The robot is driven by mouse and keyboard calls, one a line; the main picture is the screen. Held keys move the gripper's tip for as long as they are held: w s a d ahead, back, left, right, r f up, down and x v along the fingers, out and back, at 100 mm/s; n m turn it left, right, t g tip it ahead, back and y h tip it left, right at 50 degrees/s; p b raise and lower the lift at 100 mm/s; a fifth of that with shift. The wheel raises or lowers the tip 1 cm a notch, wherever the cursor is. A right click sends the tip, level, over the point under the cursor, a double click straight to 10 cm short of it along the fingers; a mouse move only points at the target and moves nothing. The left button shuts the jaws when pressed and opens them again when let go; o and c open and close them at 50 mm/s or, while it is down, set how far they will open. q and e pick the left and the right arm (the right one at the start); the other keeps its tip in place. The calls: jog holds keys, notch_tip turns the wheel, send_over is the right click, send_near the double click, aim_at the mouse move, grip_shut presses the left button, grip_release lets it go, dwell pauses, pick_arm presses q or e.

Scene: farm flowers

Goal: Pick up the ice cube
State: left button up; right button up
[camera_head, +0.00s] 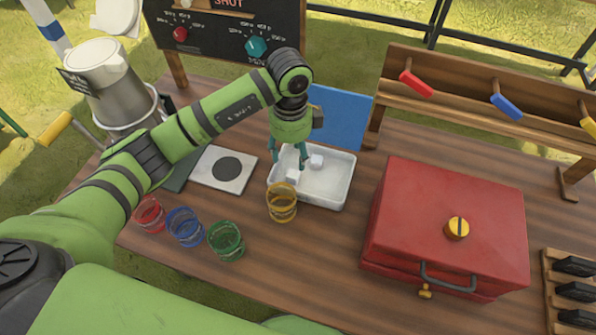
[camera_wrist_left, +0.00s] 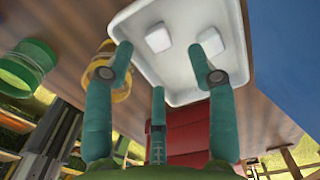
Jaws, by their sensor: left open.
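Two white ice cubes lie in a shallow white tray (camera_head: 335,186). One ice cube (camera_head: 316,161) is near the tray's back edge, and the other ice cube (camera_head: 291,175) is towards its left side, partly behind my fingers. My left gripper (camera_head: 287,158) points down over the left part of the tray, its teal fingers spread and empty. In the left wrist view both the left cube (camera_wrist_left: 158,37) and the right cube (camera_wrist_left: 210,42) show beyond the open fingers (camera_wrist_left: 160,58). The right cube is close to one fingertip in the picture; I cannot tell if they touch. My right gripper is out of view.
A yellow glass (camera_head: 282,203) stands at the tray's front left corner. Red (camera_head: 149,215), blue (camera_head: 185,228) and green (camera_head: 226,241) glasses stand further left. A red box (camera_head: 445,220) is to the right, a blue panel (camera_head: 340,117) behind the tray, and a metal jug (camera_head: 118,95) at back left.

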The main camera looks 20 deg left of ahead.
aim_at(291, 173)
pick_arm(q)
jog(key=shift+s+f+p, duration=0.15)
jog(key=shift+f+p, duration=0.2)
jog(key=shift+f, duration=0.25)
jog(key=shift+s+f+p, duration=0.15)
jog(key=shift+f+p, duration=0.15)
jog(key=shift+f, duration=0.25)
notch_tip(291, 173, down, 2)
jog(key=shift+f+p, duration=0.15)
jog(key=shift+p, duration=0.5)
notch_tip(291, 173, down, 2)
jog(key=shift+f, duration=0.25)
jog(key=c, duration=0.9)
jog(key=shift+o, duration=0.2)
jog(key=shift+w, duration=0.1)
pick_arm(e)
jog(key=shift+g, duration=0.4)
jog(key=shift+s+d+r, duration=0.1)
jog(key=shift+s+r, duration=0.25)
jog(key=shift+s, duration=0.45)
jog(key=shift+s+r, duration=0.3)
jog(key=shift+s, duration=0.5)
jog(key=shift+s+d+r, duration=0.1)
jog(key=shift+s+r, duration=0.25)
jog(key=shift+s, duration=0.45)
